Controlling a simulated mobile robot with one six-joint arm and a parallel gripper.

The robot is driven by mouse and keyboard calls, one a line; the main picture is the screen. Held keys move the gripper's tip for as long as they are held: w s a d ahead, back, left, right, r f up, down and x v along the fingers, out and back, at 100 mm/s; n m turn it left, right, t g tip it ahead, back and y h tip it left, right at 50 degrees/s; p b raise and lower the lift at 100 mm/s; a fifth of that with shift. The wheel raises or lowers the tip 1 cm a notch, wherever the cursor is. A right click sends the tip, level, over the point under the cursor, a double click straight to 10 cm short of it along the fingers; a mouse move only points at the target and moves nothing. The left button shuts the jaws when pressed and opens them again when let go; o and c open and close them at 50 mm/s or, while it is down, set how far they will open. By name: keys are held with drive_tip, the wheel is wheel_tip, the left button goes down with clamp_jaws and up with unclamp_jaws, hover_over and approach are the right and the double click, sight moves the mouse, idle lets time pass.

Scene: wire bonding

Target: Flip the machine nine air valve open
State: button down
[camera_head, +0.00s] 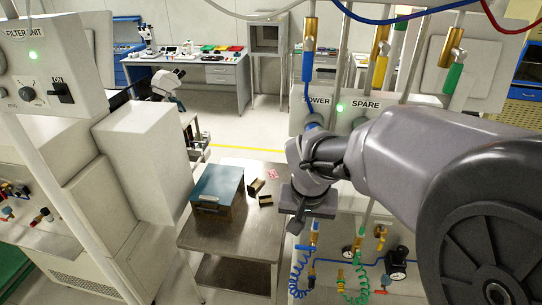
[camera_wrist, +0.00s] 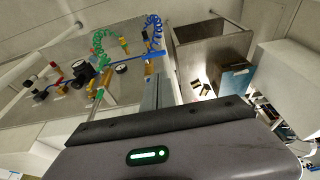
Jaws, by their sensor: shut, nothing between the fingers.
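My gripper (camera_head: 297,222) points downward in front of the lower valve panel (camera_head: 340,275), left of my forearm. It is shut and empty; its narrow fingers also show in the wrist view (camera_wrist: 158,92). Brass valves sit on the lower panel, with a blue coiled hose (camera_head: 298,270) and a green coiled hose (camera_head: 358,280). In the wrist view these are the green coil (camera_wrist: 103,45) and blue coil (camera_wrist: 153,32). No machine nine label is readable.
A steel table (camera_head: 235,236) stands left of my gripper, bearing a blue-topped box (camera_head: 217,185) and small dark blocks (camera_head: 256,187). A white cabinet (camera_head: 145,155) stands further left. A black gauge or regulator (camera_head: 397,262) juts from the lower panel. Pale floor is open behind the table.

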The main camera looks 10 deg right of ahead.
sight(296, 247)
drive_tip(key=s+b+x, duration=0.1)
drive_tip(key=x, duration=0.8)
drive_tip(key=shift+f, duration=0.5)
drive_tip(key=shift+w+a+f+h+b, duration=0.25)
drive_tip(key=shift+a+h+b, duration=0.2)
drive_tip(key=shift+h+b, duration=0.45)
drive_tip(key=b, duration=0.1)
drive_tip(key=f+h+b, duration=0.1)
drive_tip(key=shift+w+a+n+g+h+b, duration=0.1)
drive_tip(key=shift+a+n+g+h+b, duration=0.2)
drive_tip(key=shift+a+g+b, duration=0.1)
drive_tip(key=shift+a+f+g+h+b, duration=0.2)
drive_tip(key=shift+f+g+h+b, duration=0.3)
drive_tip(key=shift+h, duration=0.7)
drive_tip(key=f+h, duration=0.1)
drive_tip(key=h, duration=0.2)
drive_tip(key=f+n+g+h+p, duration=0.1)
drive_tip(key=h, duration=0.2)
drive_tip(key=f+n+h+p, duration=0.1)
drive_tip(key=f+h, duration=0.1)
drive_tip(key=shift+d+h, duration=0.2)
drive_tip(key=shift+h, duration=0.2)
drive_tip(key=shift+r, duration=0.15)
